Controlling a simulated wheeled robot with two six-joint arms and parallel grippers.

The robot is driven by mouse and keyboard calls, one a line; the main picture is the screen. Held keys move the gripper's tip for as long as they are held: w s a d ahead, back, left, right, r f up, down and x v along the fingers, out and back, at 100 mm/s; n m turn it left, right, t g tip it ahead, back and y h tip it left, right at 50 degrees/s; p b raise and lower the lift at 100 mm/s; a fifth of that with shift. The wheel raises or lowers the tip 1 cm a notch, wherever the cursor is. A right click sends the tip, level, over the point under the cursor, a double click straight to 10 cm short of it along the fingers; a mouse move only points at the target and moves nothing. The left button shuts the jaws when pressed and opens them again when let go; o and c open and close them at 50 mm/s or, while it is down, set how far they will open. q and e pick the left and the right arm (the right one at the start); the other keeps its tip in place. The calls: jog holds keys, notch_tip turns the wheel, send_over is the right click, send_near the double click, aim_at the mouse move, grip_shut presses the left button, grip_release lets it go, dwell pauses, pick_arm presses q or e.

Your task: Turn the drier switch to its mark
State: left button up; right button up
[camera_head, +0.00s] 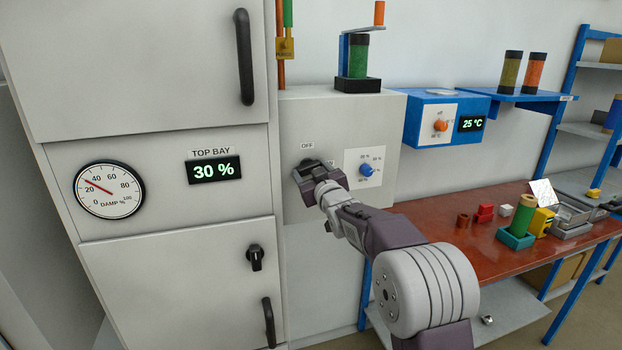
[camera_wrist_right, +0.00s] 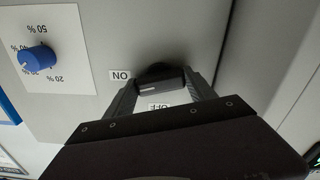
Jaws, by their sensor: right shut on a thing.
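The drier switch, a black knob (camera_wrist_right: 160,80), sits on the front of the pale grey cabinet (camera_head: 240,180)-side box beside the tall cabinet. My right gripper (camera_head: 307,172) is shut on this knob, and the wrist view shows one finger on each side of it. An OFF label (camera_head: 307,146) is above the knob in the head view. An ON label (camera_wrist_right: 120,76) shows upside down beside the knob in the wrist view. A light line shows on the knob's face, but I cannot tell exactly which mark it lines up with. My left gripper is not in view.
A blue dial (camera_head: 366,169) with percent marks is right of the switch. A TOP BAY display (camera_head: 215,170) reads 30 %, beside a round damp gauge (camera_head: 108,190). A blue box (camera_head: 445,104) with an orange knob and a red-brown bench (camera_head: 490,255) are at right.

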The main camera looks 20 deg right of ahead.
jog(key=shift+f+n+b, duration=0.1)
jog(key=shift+n+b, duration=3.6)
jog(key=shift+n, duration=3.7)
jog(key=o, duration=1.2)
jog(key=shift+o, duration=0.9)
jog(key=shift+s+a, duration=0.1)
